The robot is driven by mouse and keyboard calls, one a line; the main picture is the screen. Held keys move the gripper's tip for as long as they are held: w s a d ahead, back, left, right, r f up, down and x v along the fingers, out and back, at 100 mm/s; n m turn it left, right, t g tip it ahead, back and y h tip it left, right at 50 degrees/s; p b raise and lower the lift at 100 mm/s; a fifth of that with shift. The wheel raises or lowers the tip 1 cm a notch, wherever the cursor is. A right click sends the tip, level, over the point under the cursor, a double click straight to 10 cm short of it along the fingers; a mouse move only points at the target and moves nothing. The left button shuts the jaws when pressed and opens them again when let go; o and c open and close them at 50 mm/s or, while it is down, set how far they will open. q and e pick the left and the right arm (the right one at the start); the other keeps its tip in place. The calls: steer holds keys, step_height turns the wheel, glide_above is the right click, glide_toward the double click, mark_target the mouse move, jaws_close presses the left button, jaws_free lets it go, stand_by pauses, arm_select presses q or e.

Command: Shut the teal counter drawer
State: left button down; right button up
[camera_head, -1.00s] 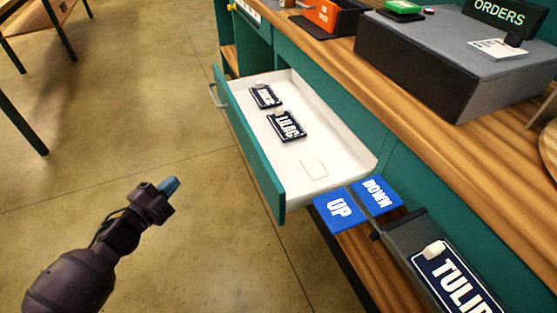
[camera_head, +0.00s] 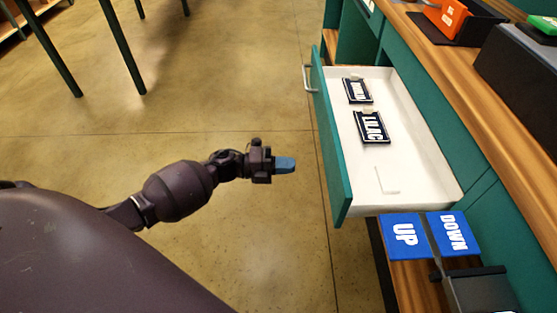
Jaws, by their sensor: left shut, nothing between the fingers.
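The teal counter drawer (camera_head: 332,135) stands pulled out from the counter, its white inside showing. A pale handle (camera_head: 306,79) sits on its front near the far end. Two dark tags lie in it, one reading LILAC (camera_head: 372,127) and another (camera_head: 357,91) whose word is hard to read. My left gripper (camera_head: 285,164) is shut and empty, with blue fingertips. It is in front of the drawer front, to its left in the picture, apart from it and pointing towards it. My right gripper is not in view.
Blue UP (camera_head: 405,236) and DOWN (camera_head: 453,233) plates are just past the drawer's near end. The wooden counter top (camera_head: 450,75) carries an orange box (camera_head: 447,18) and a dark box (camera_head: 520,75). Table legs (camera_head: 122,48) stand at the upper left. The floor before the drawer is clear.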

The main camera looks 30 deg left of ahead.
mark_target(331, 165)
arm_select(q)
steer(key=x, duration=0.9)
steer(key=shift+b, duration=0.35)
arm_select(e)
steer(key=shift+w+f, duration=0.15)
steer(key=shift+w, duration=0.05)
arm_select(q)
steer(key=shift+w+d, duration=0.1)
steer(key=shift+d, duration=0.05)
steer(key=shift+w+d, duration=0.2)
steer(key=shift+d, duration=0.05)
steer(key=b+x, duration=0.4)
steer(key=x, duration=2)
steer(key=shift+w+d+f, duration=0.2)
steer(key=shift+w+d, duration=0.2)
steer(key=shift+d, duration=0.1)
steer(key=shift+w+d+r, duration=0.1)
steer(key=shift+r, duration=0.25)
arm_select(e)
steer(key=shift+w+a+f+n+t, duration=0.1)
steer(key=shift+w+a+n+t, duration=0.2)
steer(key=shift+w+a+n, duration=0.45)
